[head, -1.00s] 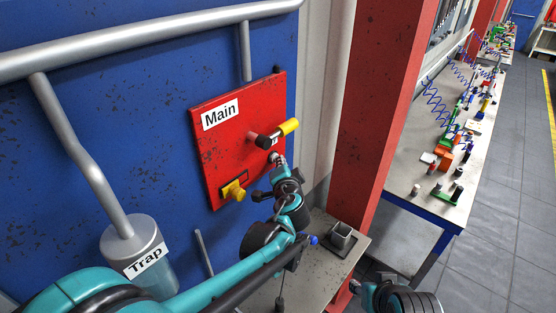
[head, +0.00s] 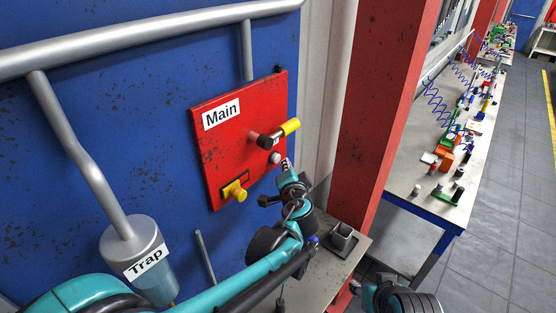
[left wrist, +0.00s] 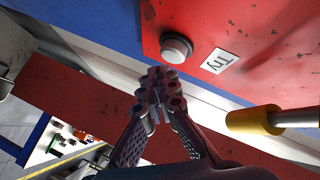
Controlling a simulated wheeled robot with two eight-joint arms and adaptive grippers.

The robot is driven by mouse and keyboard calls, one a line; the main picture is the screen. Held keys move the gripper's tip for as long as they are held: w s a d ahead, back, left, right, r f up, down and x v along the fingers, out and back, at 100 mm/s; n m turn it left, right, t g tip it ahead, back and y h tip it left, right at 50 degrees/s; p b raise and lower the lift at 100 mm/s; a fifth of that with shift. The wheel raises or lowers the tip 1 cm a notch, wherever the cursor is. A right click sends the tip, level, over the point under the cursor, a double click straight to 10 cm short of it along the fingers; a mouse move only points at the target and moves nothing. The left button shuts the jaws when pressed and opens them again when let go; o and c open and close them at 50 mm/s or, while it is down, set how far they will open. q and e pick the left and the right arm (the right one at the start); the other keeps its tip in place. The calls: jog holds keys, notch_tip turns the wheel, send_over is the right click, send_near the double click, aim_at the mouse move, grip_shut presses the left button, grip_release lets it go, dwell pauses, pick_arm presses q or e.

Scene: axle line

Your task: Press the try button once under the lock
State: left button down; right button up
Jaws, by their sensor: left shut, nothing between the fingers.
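The red panel labelled Main (head: 212,160) is mounted on a blue wall. In the left wrist view the button (left wrist: 176,47) is a pale disc in a dark collar beside the Try label (left wrist: 218,61). A yellow fitting (head: 234,191), which may be the lock, is at the panel's lower edge. My left gripper (head: 287,164) is shut and empty, just right of and below the button. In the left wrist view its fingertips (left wrist: 165,80) appear apart from the button.
A clear container labelled Trap (head: 150,255) hangs from a grey pipe at the lower left. A red post (head: 375,100) stands right of the panel. A workbench (head: 420,150) with parts is beyond.

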pick_arm(q)
jog(key=s+d, duration=0.1)
jog(key=d, duration=0.1)
jog(key=s+d, duration=0.1)
jog(key=s, duration=0.1)
jog(key=shift+d, duration=0.4)
